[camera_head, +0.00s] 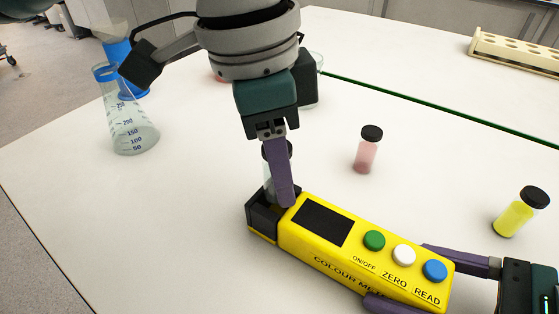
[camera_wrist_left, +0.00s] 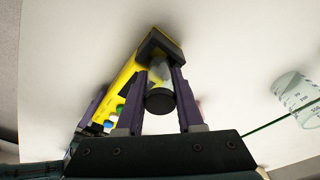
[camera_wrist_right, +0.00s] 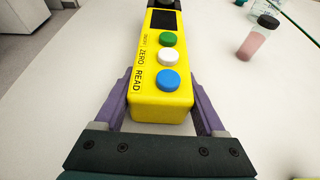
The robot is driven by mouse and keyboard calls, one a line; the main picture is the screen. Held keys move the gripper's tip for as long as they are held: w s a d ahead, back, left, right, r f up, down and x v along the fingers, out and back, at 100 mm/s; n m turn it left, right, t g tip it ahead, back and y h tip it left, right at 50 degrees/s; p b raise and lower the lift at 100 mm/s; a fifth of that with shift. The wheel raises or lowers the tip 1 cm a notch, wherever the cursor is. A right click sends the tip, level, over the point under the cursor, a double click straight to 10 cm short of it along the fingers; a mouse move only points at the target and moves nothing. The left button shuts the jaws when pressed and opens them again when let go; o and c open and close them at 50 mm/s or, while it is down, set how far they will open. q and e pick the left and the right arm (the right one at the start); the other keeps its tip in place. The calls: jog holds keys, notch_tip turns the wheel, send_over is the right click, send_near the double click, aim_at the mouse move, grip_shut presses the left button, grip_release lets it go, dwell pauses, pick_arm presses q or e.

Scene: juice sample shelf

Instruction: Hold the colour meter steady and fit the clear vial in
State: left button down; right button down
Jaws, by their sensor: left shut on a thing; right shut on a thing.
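The yellow colour meter (camera_head: 300,246) lies on the white table, with a dark screen, green, white and blue buttons and a black socket block (camera_head: 262,218) at its left end. My right gripper (camera_head: 400,276) is shut around its READ end; the right wrist view also shows this grip (camera_wrist_right: 160,88). My left gripper (camera_head: 279,190) is shut on the clear vial (camera_head: 268,180), nearly upright at the socket. In the left wrist view, the vial's black cap (camera_wrist_left: 160,101) is between the fingers, and its lower end meets the socket. How deep it sits is hidden.
A pink vial (camera_head: 367,152) and a yellow vial (camera_head: 519,214) stand behind and right of the meter. A conical flask (camera_head: 132,132) stands at the left, a beaker (camera_head: 314,82) behind my left gripper. A cream rack (camera_head: 512,48) is at the back right.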

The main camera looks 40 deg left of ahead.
pick_arm(q)
jog(key=shift+f, duration=0.6)
jog(key=shift+r, duration=0.85)
jog(key=shift+f, duration=0.85)
dwell(0.4)
jog(key=shift+r, duration=0.1)
jog(key=shift+r, duration=0.7)
jog(key=shift+f, duration=0.7)
dwell(0.6)
jog(key=shift+r, duration=0.75)
jog(key=shift+c, duration=2.3)
grip_release()
